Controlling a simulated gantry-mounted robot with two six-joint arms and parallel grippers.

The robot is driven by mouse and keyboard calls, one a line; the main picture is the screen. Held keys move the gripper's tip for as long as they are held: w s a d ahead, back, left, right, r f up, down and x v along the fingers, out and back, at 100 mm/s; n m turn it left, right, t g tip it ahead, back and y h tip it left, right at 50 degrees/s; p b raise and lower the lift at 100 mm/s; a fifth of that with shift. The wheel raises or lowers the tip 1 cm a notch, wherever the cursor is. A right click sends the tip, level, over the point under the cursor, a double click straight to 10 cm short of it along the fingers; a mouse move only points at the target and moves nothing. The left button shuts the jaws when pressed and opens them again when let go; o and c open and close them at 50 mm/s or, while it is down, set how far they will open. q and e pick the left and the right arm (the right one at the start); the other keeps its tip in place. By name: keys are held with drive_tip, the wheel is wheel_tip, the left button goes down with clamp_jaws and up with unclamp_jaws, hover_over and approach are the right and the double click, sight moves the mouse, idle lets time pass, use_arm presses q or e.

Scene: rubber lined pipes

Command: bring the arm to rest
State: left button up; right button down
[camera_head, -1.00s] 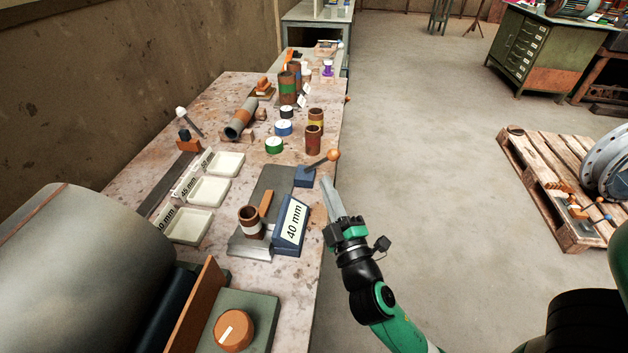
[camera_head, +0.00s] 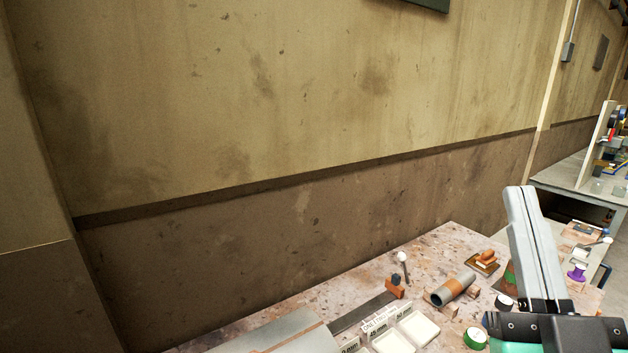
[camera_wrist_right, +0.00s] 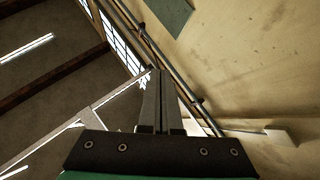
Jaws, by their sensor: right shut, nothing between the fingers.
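My right gripper (camera_head: 522,192) is raised in the lower right of the head view, pointing up in front of the workbench (camera_head: 445,243). Its two grey fingers lie together with nothing between them. In the right wrist view the shut fingers (camera_wrist_right: 159,72) point up toward the ceiling and wall. The gripper appears apart from everything on the bench. It hides part of the bench's right side in the head view. My left gripper does not show in either view.
A bare wall (camera_head: 300,110) stands behind. Another bench (camera_head: 575,180) is at the far right.

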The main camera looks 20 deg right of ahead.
drive_tip(key=s+a+r+n+t+y+p, duration=0.1)
drive_tip(key=a+r+n+t+y+p, duration=0.15)
drive_tip(key=a+r+y, duration=0.9)
use_arm(q)
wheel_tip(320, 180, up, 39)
drive_tip(key=p, duration=3.5)
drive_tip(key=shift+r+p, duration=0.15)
drive_tip(key=shift+p, duration=0.25)
use_arm(e)
wheel_tip(320, 180, up, 33)
drive_tip(key=d+y, duration=0.2)
drive_tip(key=d, duration=0.1)
drive_tip(key=shift+s+n+t, duration=0.15)
drive_tip(key=shift+n+t, duration=0.2)
drive_tip(key=shift+n, duration=0.1)
use_arm(q)
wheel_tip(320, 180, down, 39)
drive_tip(key=b, duration=3.9)
use_arm(e)
wheel_tip(320, 180, down, 39)
